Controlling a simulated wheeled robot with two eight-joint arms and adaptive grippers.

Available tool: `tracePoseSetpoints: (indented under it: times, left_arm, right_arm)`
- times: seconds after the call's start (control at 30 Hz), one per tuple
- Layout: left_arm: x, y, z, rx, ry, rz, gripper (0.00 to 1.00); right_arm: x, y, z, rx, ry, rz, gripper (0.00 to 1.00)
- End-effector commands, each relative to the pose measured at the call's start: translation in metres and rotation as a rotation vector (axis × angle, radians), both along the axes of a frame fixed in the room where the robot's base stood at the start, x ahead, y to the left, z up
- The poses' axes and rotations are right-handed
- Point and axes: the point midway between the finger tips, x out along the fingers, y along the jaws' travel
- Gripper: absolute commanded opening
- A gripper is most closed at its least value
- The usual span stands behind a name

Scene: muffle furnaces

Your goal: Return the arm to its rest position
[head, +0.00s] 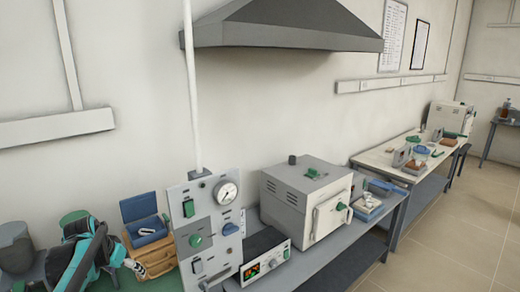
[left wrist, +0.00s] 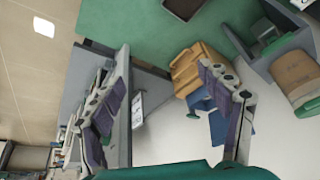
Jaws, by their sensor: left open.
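My left arm (head: 82,258), teal and black, comes in at the lower left of the head view. My left gripper (head: 136,268) is at its end, near the wooden drawer box (head: 152,255); I cannot tell whether they touch. In the left wrist view the two fingers of the left gripper (left wrist: 164,62) are spread wide with nothing between the pads. The wooden drawer box (left wrist: 196,66) shows beyond the right finger there. My right gripper is in neither view.
An open blue case (head: 146,232) sits on the drawer box. A grey panel with a gauge (head: 205,235) stands to its right, then a muffle furnace (head: 305,200) on a grey bench. A second bench (head: 385,160) stands farther back. The tiled floor (head: 450,225) at right is clear.

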Motion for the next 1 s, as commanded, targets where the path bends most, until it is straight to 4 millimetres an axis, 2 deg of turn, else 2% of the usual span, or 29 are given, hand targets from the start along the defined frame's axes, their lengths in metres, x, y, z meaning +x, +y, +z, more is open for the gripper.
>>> tracePoseSetpoints:
  times: [0.03, 0.2, 0.37, 0.5, 0.6, 0.7, 0.83, 1.0]
  left_arm:
    - [-0.011, -0.024, -0.001, 0.004, -0.006, -0.003, 0.77]
    - [-0.059, -0.102, -0.004, 0.010, -0.044, 0.013, 0.77]
    - [-0.115, -0.163, -0.023, 0.009, -0.088, 0.025, 0.77]
    - [-0.163, -0.203, -0.053, -0.003, -0.131, 0.033, 0.77]
    - [-0.191, -0.222, -0.075, -0.013, -0.159, 0.035, 0.77]
    - [-0.210, -0.233, -0.092, -0.024, -0.180, 0.039, 0.77]
    - [-0.223, -0.240, -0.105, -0.031, -0.194, 0.041, 0.77]
    - [-0.225, -0.241, -0.107, -0.034, -0.198, 0.042, 0.77]
  right_arm:
    - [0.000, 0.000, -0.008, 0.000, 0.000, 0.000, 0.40]
    - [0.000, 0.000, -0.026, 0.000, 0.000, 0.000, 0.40]
    - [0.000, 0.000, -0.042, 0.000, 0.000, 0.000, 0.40]
    - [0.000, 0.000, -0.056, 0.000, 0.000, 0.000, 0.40]
    - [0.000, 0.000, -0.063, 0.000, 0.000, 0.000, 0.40]
    - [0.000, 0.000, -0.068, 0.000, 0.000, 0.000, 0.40]
    - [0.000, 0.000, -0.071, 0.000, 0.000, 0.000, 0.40]
    - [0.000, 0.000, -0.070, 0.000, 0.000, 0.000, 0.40]
